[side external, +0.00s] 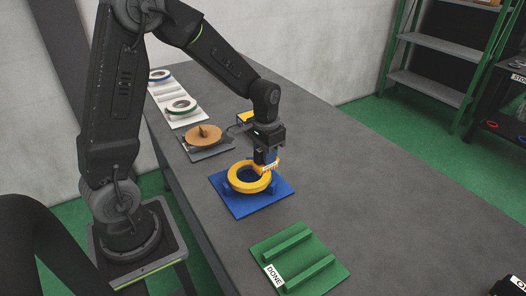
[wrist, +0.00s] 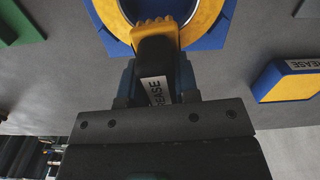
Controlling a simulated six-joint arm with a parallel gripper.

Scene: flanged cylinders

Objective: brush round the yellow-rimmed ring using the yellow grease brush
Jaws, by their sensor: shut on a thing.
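The yellow-rimmed ring (side external: 237,181) sits on a blue fixture plate (side external: 266,204) on the grey table. In the wrist view its yellow rim (wrist: 205,20) shows at the top. My gripper (side external: 267,152) is shut on the yellow grease brush (wrist: 157,52), which has a dark handle with a label reading "EASE" and yellow bristles. The brush points down at the ring's right far side. The bristles overlap the rim in both views; I cannot tell whether they touch it.
A green plate marked DONE (side external: 322,262) with two raised bars lies nearer the camera. Behind the fixture are a brown disc (side external: 203,136) on a grey plate and a white tray (side external: 182,119) with rings. A blue and yellow block (wrist: 288,80) labelled grease lies beside.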

